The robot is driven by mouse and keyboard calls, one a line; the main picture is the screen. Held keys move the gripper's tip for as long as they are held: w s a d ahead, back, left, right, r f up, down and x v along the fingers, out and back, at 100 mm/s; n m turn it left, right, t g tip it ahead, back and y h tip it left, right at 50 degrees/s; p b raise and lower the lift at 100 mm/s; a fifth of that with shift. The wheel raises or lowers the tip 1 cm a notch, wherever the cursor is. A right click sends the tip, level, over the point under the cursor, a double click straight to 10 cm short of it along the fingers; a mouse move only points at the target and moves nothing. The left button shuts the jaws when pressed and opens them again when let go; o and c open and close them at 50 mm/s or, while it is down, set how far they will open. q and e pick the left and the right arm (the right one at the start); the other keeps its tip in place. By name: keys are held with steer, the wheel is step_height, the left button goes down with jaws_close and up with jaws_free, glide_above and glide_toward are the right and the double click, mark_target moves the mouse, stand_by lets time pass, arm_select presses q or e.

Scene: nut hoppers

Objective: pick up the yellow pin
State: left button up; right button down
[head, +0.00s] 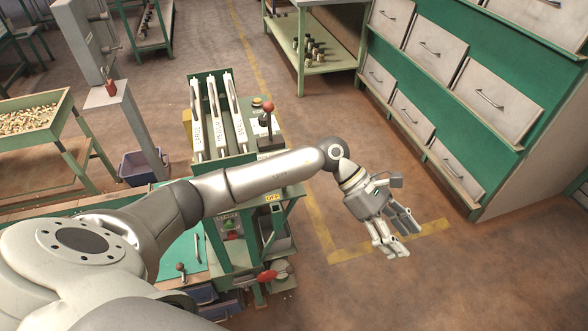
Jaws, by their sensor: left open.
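My left gripper (398,238) hangs open and empty over the bare floor, to the right of the green hopper machine (222,85). Its fingers point down and a little right. I cannot make out a yellow pin for certain. A small yellow and dark piece (257,102) is on the machine's top beside a red-knobbed lever (267,108), too small to identify. My left arm crosses in front of the machine and hides part of it. My right gripper is not in view.
Green drawer cabinets (430,85) stand at the right. A shelf (315,60) holding dark parts is at the back. A bin table (35,115) stands at the left, with a blue crate (143,165) on the floor. Floor around the left gripper is free.

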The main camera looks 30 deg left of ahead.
arm_select(q)
steer(key=w+a+r+m+t+y, duration=0.1)
steer(key=a+r+m+y, duration=0.3)
steer(key=a, duration=0.4)
steer(key=a+r+m+t+y+p, duration=0.1)
steer(key=a+r+m+y, duration=0.2)
steer(key=a+y, duration=0.45)
steer(key=w+a+r+m+t+y, duration=0.1)
steer(key=a+r+m+y, duration=0.25)
steer(key=a, duration=0.65)
steer(key=shift+y, duration=0.4)
steer(key=x, duration=0.3)
steer(key=p+x, duration=0.1)
steer(key=x, duration=0.6)
steer(key=shift+w+r, duration=0.15)
steer(key=shift+w, duration=0.25)
steer(key=shift+a+f, duration=0.15)
steer(key=shift+f, duration=0.15)
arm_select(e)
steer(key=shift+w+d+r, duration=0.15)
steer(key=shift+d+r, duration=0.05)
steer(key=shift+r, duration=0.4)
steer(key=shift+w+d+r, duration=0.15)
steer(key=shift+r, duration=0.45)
arm_select(q)
steer(key=shift+c, duration=0.3)
